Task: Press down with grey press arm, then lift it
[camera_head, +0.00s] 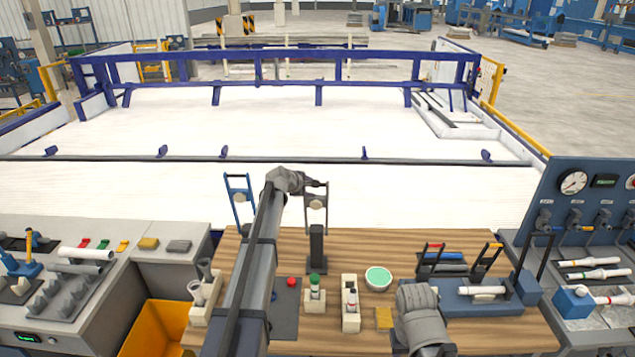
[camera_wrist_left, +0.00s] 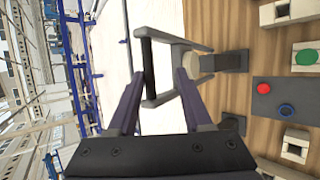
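The grey press arm (camera_head: 327,208) stands raised above its black post on the wooden table in the head view. It is a grey frame with a dark crossbar handle at its top. In the left wrist view its black handle (camera_wrist_left: 147,66) and grey frame (camera_wrist_left: 184,42) show ahead of my fingers. My left gripper (camera_head: 314,184) is at the top of this frame. In the wrist view the left gripper (camera_wrist_left: 160,75) has its fingers spread, with the handle near the left-hand fingertip; contact is unclear. My right arm shows at the lower right, its fingers out of sight.
A blue press arm (camera_head: 229,190) stands upright just left of the grey one. On the table are a green-topped fixture (camera_head: 315,293), a white block (camera_head: 350,318), a green-filled bowl (camera_head: 378,279) and a blue clamp fixture (camera_head: 455,293). A gauge panel (camera_head: 590,200) stands right.

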